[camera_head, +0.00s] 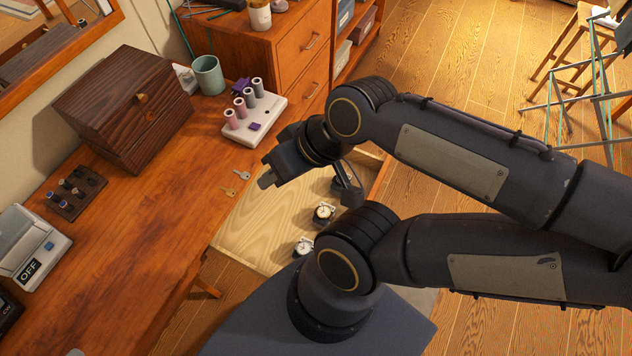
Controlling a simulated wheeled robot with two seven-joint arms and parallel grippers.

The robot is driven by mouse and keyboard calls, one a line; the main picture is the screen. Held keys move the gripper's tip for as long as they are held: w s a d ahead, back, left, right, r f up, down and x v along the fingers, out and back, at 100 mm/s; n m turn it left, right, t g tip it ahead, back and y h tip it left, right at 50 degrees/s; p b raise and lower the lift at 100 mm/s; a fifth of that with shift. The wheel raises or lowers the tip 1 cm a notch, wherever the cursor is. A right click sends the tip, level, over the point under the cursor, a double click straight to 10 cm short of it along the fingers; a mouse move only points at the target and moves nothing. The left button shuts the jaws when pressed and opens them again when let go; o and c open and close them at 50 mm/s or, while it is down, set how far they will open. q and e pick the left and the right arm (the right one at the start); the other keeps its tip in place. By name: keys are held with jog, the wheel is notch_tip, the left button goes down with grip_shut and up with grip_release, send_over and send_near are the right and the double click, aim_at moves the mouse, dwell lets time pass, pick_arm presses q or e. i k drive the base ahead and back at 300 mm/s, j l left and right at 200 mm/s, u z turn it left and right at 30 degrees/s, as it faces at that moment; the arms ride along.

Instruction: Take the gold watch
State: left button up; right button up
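An open drawer (262,222) with a pale wood bottom sticks out from the desk. Inside it are a watch (324,211) with a light face and dark holder and a second watch (304,246) nearer to me. Which one is gold is hard to tell at this size. My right gripper (310,188) is over the drawer's far part, its fingers spread apart, with nothing seen held between them. The watches lie just below it in the picture. My arm hides the drawer's right part and partly covers the second watch. My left gripper is not in view.
Two keys (236,183) lie on the desk (140,235) beside the drawer. The desk's middle is clear.

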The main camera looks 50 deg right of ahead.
aim_at(323, 215)
jog(key=z, duration=0.5)
jog(key=k+l+z, duration=0.1)
jog(key=z, duration=0.4)
jog(key=l+z, duration=0.15)
jog(key=z, duration=0.35)
jog(key=k+l+z, duration=0.1)
jog(key=z, duration=0.35)
jog(key=k+l+z, duration=0.1)
jog(key=z, duration=0.3)
jog(key=l, duration=0.1)
